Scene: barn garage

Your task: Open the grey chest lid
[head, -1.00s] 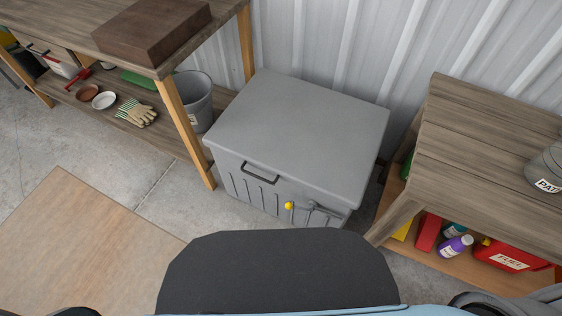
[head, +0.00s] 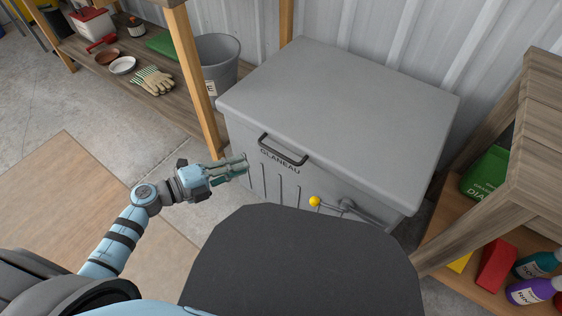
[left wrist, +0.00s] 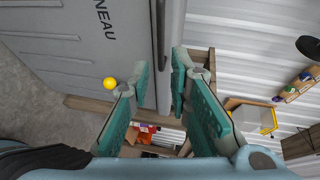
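The grey chest (head: 258,182) stands against the wall, and its lid (head: 340,115) is shut. A dark bar handle (head: 283,150) is on the front, just under the lid's edge, above the lettering. A lever with a yellow knob (head: 315,201) is on the chest front, right of the handle. My left gripper (head: 246,168) is open and empty, just left of the handle and apart from it. In the left wrist view the handle (left wrist: 159,25) lies ahead of the gap between the teal fingertips (left wrist: 160,72). My right gripper is not in view.
A wooden workbench leg (head: 193,65) and a grey bucket (head: 218,65) stand close to the chest's left. A wooden shelf unit (head: 505,150) with bottles and cans is on the right. A wooden board (head: 70,200) lies on the floor at left.

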